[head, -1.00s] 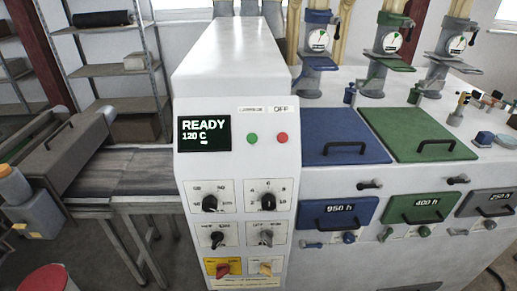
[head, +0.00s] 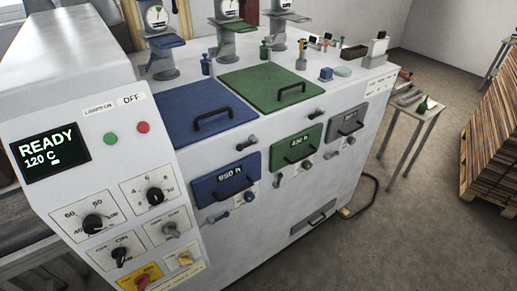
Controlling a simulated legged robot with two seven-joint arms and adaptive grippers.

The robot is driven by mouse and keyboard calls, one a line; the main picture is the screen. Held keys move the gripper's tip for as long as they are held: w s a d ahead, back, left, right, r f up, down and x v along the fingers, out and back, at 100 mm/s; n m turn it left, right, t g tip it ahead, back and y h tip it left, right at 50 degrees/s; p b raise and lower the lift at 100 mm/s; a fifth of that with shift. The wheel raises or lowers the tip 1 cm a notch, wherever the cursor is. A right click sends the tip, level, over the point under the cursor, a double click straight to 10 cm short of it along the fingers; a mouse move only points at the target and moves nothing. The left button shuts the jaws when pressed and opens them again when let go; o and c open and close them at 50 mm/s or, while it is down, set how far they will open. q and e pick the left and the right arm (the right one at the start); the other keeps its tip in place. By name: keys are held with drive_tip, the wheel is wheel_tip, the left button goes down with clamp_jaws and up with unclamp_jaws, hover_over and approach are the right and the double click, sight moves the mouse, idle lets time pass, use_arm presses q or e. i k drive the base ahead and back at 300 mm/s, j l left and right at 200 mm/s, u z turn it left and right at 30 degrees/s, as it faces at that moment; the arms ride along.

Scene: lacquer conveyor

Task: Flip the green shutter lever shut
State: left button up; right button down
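The green shutter (head: 295,148) is a panel marked 400 h on the white machine's front, below the green lid (head: 272,88). A dark-tipped grey lever (head: 317,116) sticks out above its upper right, and another (head: 247,143) sits above its upper left. Neither of my grippers is in view.
The blue shutter (head: 226,180) and grey shutter (head: 346,123) flank the green one. The control panel with a READY screen (head: 50,153) stands at left. A small table (head: 412,110) and stacked wood (head: 492,130) are at right. Floor in front is clear.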

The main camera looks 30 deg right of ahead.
sight(276, 184)
drive_tip(key=z, duration=1.15)
